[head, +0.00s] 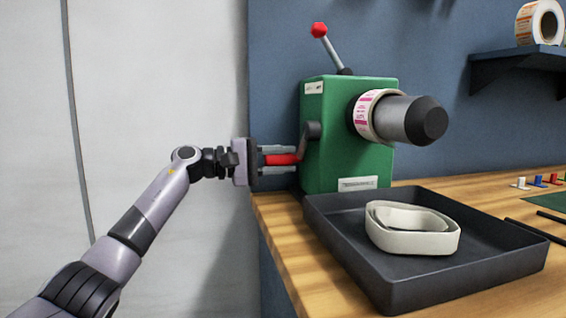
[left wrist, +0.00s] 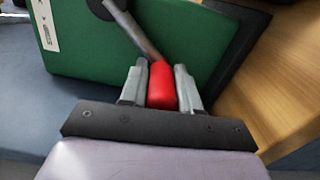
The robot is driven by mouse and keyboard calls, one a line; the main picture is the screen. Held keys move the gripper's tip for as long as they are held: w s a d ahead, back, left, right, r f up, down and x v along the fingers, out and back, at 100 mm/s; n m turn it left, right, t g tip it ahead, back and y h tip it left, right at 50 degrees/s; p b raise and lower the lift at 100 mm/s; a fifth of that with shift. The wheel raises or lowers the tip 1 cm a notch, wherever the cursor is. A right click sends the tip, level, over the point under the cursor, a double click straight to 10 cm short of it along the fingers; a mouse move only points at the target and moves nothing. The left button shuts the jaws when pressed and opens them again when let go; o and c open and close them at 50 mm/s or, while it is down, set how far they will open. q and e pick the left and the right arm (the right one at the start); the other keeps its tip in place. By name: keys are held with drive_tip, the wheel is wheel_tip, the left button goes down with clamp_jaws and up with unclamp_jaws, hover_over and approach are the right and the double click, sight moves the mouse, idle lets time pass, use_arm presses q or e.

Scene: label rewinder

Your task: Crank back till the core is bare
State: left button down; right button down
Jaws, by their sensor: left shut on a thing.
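The green label rewinder (head: 345,155) stands on the wooden bench. Its grey core (head: 405,118) with a dark end cap points right, and a thin ring of white and pink labels (head: 367,114) is around its inner end. The crank (head: 308,140) is on the left side, with a red handle (head: 281,159). My left gripper (head: 278,158) is shut on the red handle. In the left wrist view the red handle (left wrist: 162,86) sits between both fingers, with the crank arm rising up and left. A lever with a red knob (head: 319,30) leans left on top. My right gripper is not in view.
A black tray (head: 450,290) in front of the rewinder holds a loose coil of pale strip (head: 412,229). A label roll (head: 539,22) sits on a wall shelf (head: 515,58). Small coloured pegs (head: 538,181) stand at the right. The wall is close behind.

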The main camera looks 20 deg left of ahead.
use_arm(q)
drive_tip(key=shift+w+a+r+m, duration=0.2)
drive_tip(key=shift+a+r+m, duration=0.05)
drive_tip(key=shift+r+m, duration=0.1)
idle(0.3)
drive_tip(key=c, duration=0.8)
unclamp_jaws()
drive_tip(key=shift+f, duration=0.1)
drive_tip(key=v, duration=0.7)
drive_tip(key=shift+p, duration=0.45)
